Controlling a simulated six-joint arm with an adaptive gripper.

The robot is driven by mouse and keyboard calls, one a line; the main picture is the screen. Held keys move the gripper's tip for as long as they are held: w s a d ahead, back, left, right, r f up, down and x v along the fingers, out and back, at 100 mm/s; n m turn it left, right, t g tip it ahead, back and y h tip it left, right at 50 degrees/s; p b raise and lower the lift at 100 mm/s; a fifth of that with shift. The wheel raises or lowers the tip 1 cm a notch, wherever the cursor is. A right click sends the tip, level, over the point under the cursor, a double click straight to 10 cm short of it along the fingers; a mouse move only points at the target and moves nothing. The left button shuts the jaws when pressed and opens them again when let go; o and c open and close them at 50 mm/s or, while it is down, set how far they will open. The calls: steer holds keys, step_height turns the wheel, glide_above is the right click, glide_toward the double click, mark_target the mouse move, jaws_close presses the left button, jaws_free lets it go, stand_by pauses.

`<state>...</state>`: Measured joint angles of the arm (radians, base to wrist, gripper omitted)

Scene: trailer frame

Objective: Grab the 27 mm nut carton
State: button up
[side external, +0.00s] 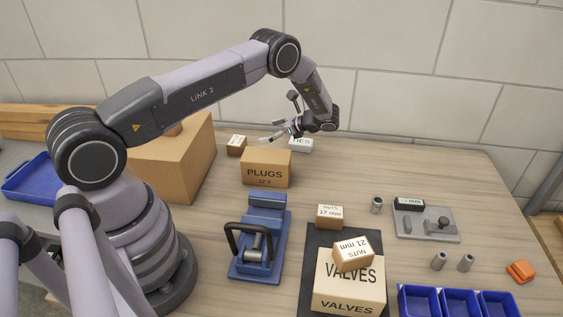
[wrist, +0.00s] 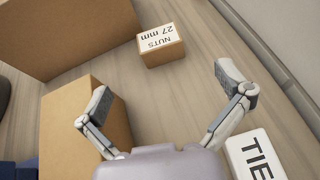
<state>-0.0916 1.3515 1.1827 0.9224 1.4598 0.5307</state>
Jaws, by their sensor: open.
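The 27 mm nut carton (wrist: 161,46) is a small brown box with a white top label reading "NUTS 27 mm". It stands on the table ahead of my gripper in the wrist view. In the side view the small brown box with a white top (side external: 237,145) behind the PLUGS box appears to be this carton. My gripper (wrist: 165,88) is open and empty, its two fingers apart, with the carton beyond the fingertips and not touched. In the side view my gripper (side external: 272,138) is above the back of the PLUGS box, to the right of the carton.
The PLUGS box (side external: 266,168) stands close in front. A white TIES box (side external: 301,145) is right of the carton. A large cardboard box (side external: 165,165) stands to the left. Other NUTS cartons, 17 mm (side external: 330,216) and 21 mm (side external: 352,254), are nearer the front.

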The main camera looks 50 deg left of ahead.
mark_target(239, 140)
steer(key=x, duration=0.5)
steer(key=shift+a, duration=0.1)
steer(key=shift+d+f+x, duration=0.1)
steer(key=shift+x, duration=1.25)
steer(key=shift+d+f+x, duration=0.1)
steer(key=shift+f+x, duration=0.05)
steer(key=shift+x, duration=1.2)
steer(key=c, duration=1.3)
